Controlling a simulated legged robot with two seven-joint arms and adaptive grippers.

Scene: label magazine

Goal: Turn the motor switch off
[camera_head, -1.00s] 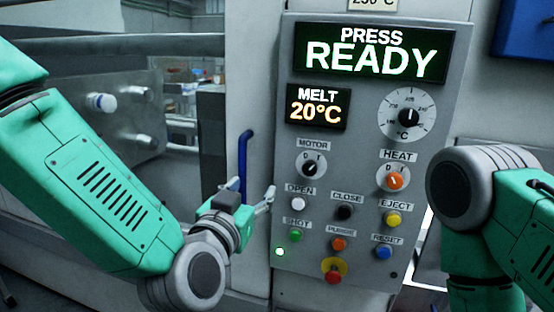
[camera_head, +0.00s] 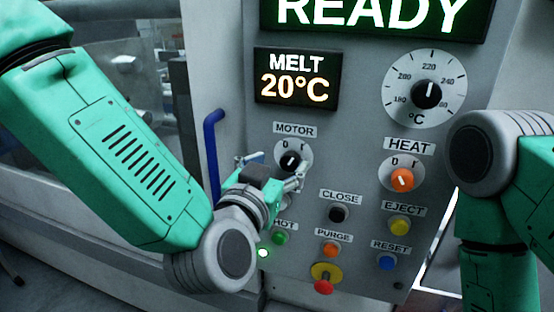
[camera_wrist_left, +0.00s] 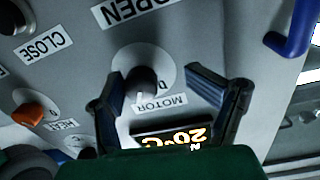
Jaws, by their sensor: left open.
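The motor switch (camera_head: 290,161) is a black knob on a round pale dial under the MOTOR label on the grey control panel. Its white mark appears to tilt toward the upper right. My left gripper (camera_head: 271,171) is open, its two fingers spread at the lower part of this dial, partly covering it. In the left wrist view the knob (camera_wrist_left: 142,82) shows between the two open fingers (camera_wrist_left: 155,76), and the gap between them looks empty. Whether a finger touches the panel cannot be told. My right gripper is out of view; only my right arm shows.
The orange heat knob (camera_head: 402,180) is right of the motor switch. Several push buttons sit below, including the black CLOSE button (camera_head: 338,214) and a red button on yellow (camera_head: 324,286). A blue handle (camera_head: 212,155) stands left of the panel.

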